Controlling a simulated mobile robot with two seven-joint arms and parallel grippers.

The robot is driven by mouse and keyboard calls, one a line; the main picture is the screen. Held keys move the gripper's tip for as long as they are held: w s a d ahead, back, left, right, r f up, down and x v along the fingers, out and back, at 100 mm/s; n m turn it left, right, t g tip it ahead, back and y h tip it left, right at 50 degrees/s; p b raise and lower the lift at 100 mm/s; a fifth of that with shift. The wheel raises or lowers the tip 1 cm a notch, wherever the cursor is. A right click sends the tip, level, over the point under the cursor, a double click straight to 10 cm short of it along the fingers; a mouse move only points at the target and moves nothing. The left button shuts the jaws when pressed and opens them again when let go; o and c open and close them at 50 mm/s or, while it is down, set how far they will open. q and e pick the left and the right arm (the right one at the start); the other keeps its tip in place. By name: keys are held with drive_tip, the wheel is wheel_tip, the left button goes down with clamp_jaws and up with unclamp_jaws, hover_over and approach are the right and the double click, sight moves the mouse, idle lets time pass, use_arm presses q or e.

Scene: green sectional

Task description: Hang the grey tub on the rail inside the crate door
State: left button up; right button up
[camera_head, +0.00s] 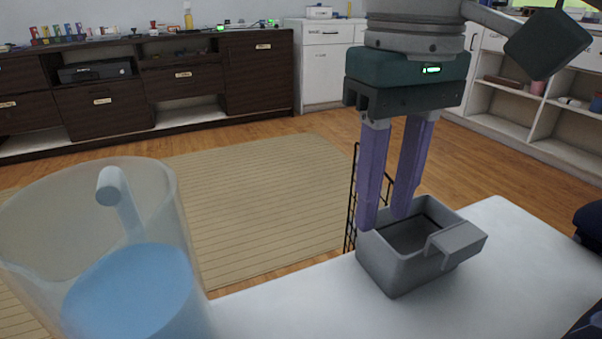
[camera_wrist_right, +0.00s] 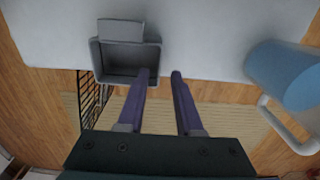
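The grey tub (camera_head: 395,268) stands upright on the white tabletop, with a hooked flap (camera_head: 458,240) on its right side. It also shows in the right wrist view (camera_wrist_right: 98,65). My right gripper (camera_head: 384,218) points down at the tub with its purple fingers apart. In the wrist view, one finger is over the tub's opening and the other is outside its wall (camera_wrist_right: 160,62). I cannot tell whether either finger touches it. A black wire frame (camera_head: 351,205), perhaps part of the crate, stands behind the tub past the table edge. Its rail cannot be made out. My left gripper is out of view.
A large clear pitcher (camera_head: 185,235) with blue liquid stands at the left front, its handle also showing in the wrist view (camera_wrist_right: 285,130). The white tabletop (camera_head: 510,270) is clear right of the tub. Dark cabinets (camera_head: 258,75) and white shelves (camera_head: 510,110) stand farther back.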

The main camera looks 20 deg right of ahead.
use_arm(q)
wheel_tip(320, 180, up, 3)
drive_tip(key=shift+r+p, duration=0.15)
drive_tip(key=shift+p, duration=0.95)
use_arm(e)
wheel_tip(320, 180, up, 6)
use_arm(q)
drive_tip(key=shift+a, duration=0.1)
use_arm(e)
drive_tip(key=shift+r, duration=0.1)
